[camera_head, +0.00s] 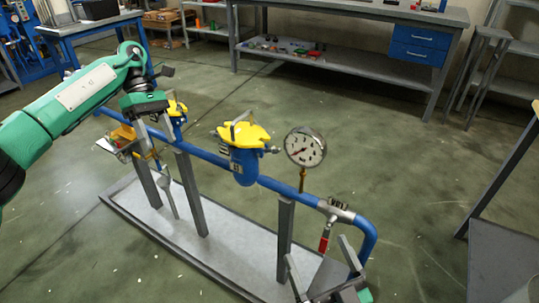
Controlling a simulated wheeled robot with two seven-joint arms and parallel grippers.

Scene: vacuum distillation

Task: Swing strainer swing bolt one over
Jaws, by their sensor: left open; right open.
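A strainer (243,165) with a blue body marked with a letter and a yellow lid (246,134) sits on the blue pipe in mid-picture. A grey bar crosses its lid, and small metal bolt parts show at the lid's sides. I cannot tell which is swing bolt one. A second yellow-topped unit (177,108) stands further left, partly hidden by my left gripper. My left gripper (160,140) is open, pointing down in front of that second unit, apart from the mid-picture strainer. My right gripper (322,268) is open and empty at the bottom, below the pipe's right end.
A pressure gauge (305,147) stands on the blue pipe (215,158), right of the strainer. A valve with a red handle (324,243) is near my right gripper. Grey posts rise from a low tray (150,232). A workbench (345,15) stands behind, with open floor between.

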